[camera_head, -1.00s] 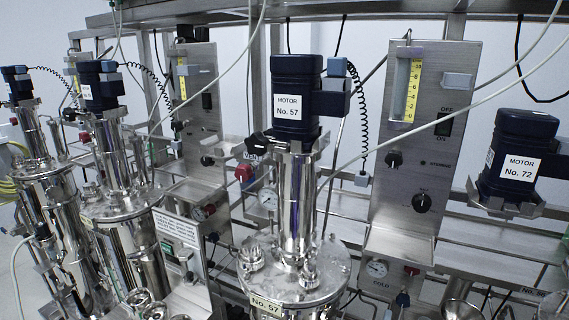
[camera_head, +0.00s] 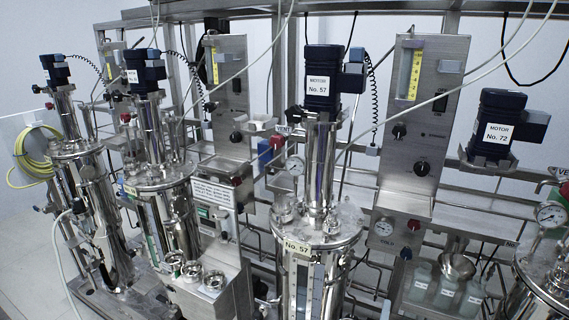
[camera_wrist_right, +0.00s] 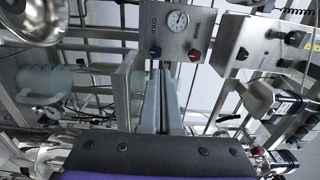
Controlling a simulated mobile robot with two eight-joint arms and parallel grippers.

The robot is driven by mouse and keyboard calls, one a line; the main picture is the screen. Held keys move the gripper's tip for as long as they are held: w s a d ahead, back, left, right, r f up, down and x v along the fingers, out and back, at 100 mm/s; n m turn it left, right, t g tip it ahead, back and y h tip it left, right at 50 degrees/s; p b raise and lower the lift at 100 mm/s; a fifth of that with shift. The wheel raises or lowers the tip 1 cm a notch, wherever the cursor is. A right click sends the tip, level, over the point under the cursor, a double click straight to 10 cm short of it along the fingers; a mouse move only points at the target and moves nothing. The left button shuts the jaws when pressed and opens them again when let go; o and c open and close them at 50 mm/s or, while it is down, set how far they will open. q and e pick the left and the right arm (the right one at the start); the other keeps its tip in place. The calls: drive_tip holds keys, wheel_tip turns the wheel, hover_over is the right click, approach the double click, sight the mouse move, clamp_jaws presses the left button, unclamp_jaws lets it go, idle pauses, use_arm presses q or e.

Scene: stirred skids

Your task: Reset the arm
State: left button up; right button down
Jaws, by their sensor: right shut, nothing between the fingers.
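My right gripper (camera_wrist_right: 163,80) shows in the right wrist view as two grey fingers side by side with their faces together. It is shut and empty. The fingers point toward a steel panel with a round gauge (camera_wrist_right: 177,20) and a blue and a red knob, and I cannot tell the distance. I cannot make out either gripper in the head view. My left gripper is in neither view now.
In the head view, a steel vessel carries motor No. 57 (camera_head: 322,80). Motor No. 72 (camera_head: 494,125) sits on a bracket at right. Labelled bottles (camera_head: 446,290) stand low at right. Yellow hose (camera_head: 35,160) hangs at left; pale floor (camera_head: 30,260) is open there.

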drive_tip(key=s+a+r+n+y, duration=0.1)
drive_tip(key=a+r+n+y, duration=0.1)
drive_tip(key=a+n+y, duration=0.6)
drive_tip(key=s+a+f+n+g+y, duration=0.25)
drive_tip(key=s+f+n+g, duration=0.2)
drive_tip(key=s+n, duration=0.45)
drive_tip(key=s+d+f+n+g+h, duration=0.1)
drive_tip(key=s+d+f+n+g, duration=0.2)
drive_tip(key=s, duration=0.6)
drive_tip(key=s+d+f+n+g+h, duration=0.2)
drive_tip(key=s+f+n+g, duration=0.15)
drive_tip(key=s, duration=0.45)
use_arm(q)
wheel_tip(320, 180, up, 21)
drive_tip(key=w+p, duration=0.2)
drive_tip(key=p, duration=1.6)
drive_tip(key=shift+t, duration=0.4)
use_arm(e)
wheel_tip(320, 180, up, 20)
drive_tip(key=w, duration=0.2)
drive_tip(key=shift+a+f, duration=0.15)
drive_tip(key=shift+a, duration=0.2)
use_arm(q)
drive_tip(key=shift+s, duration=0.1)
use_arm(e)
drive_tip(key=c, duration=1.6)
unclamp_jaws()
